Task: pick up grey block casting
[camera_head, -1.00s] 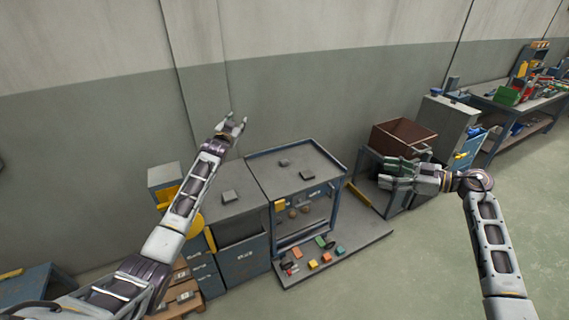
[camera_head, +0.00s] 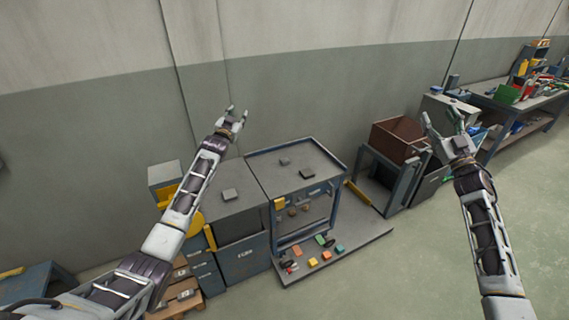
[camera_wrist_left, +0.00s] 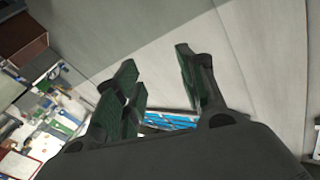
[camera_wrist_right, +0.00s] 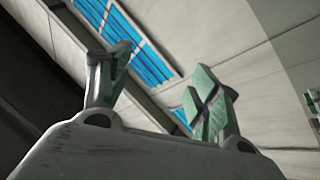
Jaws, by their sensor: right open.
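My left gripper (camera_head: 238,112) is open and empty, raised in front of the wall above and left of the bench. Its fingers stand apart in the left wrist view (camera_wrist_left: 159,80). My right gripper (camera_head: 441,117) is open and empty, pointing up at the right, far from the blocks.
A low platform (camera_head: 365,237) at the bench's foot carries several coloured blocks (camera_head: 313,262). A brown bin (camera_head: 396,139) stands on a frame to the right. Yellow parts (camera_head: 194,216) are beside the left cabinet. Open floor (camera_head: 410,275) lies at the right front.

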